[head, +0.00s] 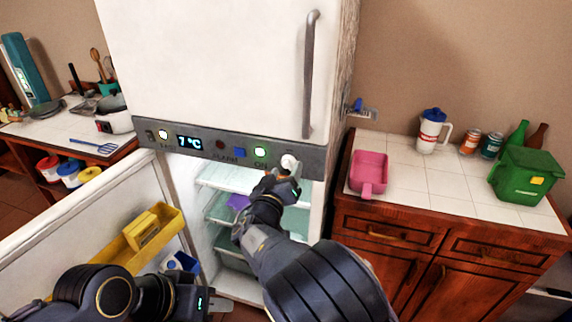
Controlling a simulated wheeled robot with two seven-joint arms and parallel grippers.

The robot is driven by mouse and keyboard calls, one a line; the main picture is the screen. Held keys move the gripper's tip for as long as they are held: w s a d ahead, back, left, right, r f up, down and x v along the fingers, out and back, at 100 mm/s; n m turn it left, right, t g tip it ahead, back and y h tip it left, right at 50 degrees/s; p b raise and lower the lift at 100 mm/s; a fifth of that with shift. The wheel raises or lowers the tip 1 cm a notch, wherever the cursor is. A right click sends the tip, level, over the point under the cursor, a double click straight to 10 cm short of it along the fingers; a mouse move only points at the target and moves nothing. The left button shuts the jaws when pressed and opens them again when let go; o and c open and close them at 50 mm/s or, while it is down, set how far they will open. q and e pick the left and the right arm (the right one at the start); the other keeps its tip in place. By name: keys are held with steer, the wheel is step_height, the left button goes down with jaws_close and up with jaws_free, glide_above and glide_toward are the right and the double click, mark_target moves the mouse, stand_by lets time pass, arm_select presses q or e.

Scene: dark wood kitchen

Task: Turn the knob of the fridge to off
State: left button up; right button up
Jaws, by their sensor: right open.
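The fridge (215,65) stands ahead with its white upper door shut and its lower compartment open. The white knob (289,162) is at the panel's right end. My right gripper (286,173) is at the knob, just below it; its fingers look apart, and contact is unclear. My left gripper (205,303) is low in front of the open fridge, its fingers mostly out of clear sight.
The open lower door (75,225) with a yellow shelf (122,250) extends left. A vertical handle (309,75) is above the knob.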

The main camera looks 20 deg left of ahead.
steer(key=shift+w, duration=0.7)
arm_select(q)
steer(key=shift+r, duration=0.3)
